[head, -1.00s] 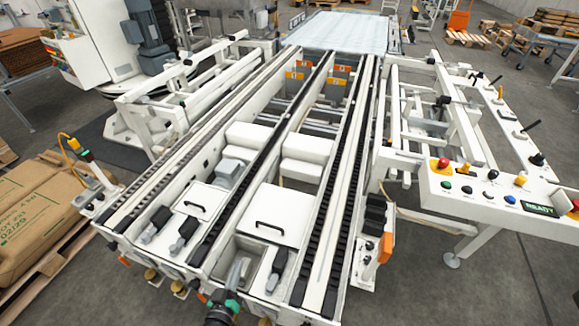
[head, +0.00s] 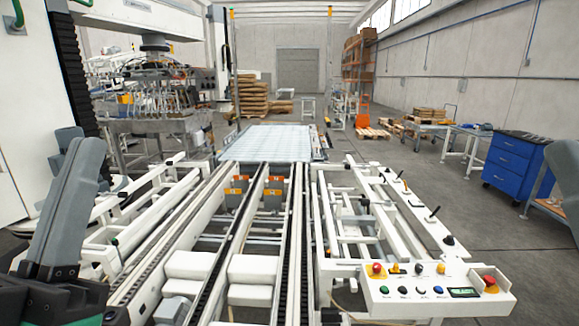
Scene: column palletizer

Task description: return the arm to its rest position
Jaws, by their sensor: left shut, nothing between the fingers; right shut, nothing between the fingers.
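Part of my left arm (head: 70,215), grey and black with some green, rises at the lower left edge in the head view. A grey part at the right edge (head: 572,160) looks like a piece of my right arm. Neither gripper's fingers show in the head view. The conveyor (head: 298,235) runs away from me through the middle, with white rails and dark chains. A pale flat sheet (head: 268,143) lies across its far end.
A control panel (head: 420,290) with colored buttons stands at the lower right. A white machine with a hanging head (head: 155,75) is at the left. A blue drawer cabinet (head: 514,165) is at the right. Stacked pallets (head: 255,93) stand behind. Open grey floor lies right of the conveyor.

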